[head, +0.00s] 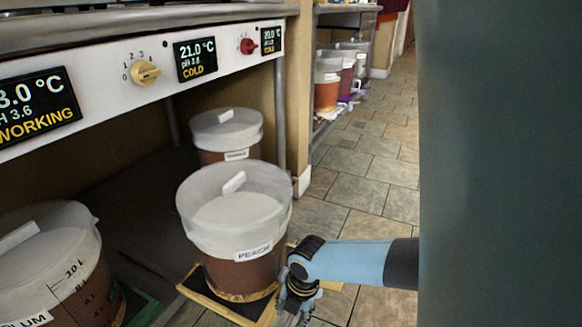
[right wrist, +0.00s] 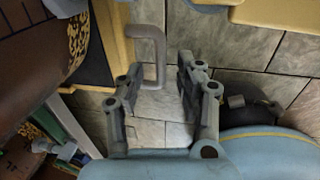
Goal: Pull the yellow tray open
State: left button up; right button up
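The yellow tray (head: 203,298) sits low on the shelf under the PEACH bucket (head: 238,225). In the right wrist view its yellow edge (right wrist: 121,25) runs down the left, with a grey U-shaped handle (right wrist: 150,32) sticking out from it. My right gripper (right wrist: 161,70) is open. The handle's outer bar lies between its two fingertips in that view, with a gap to the right finger; I cannot tell whether the left finger touches it. In the head view my right gripper (head: 298,298) is at the tray's right side, partly cut off below. My left gripper is not in view.
A PLUM bucket (head: 45,260) stands on a green tray (head: 142,303) at the left. Another bucket (head: 226,135) stands behind PEACH. A control panel (head: 145,72) with knobs and displays runs above. Tiled floor (head: 365,160) is open to the right.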

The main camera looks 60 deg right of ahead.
notch_tip(320, 180, up, 10)
jog(key=s, duration=0.1)
jog(key=shift+s+f, duration=0.2)
jog(key=shift+s, duration=0.15)
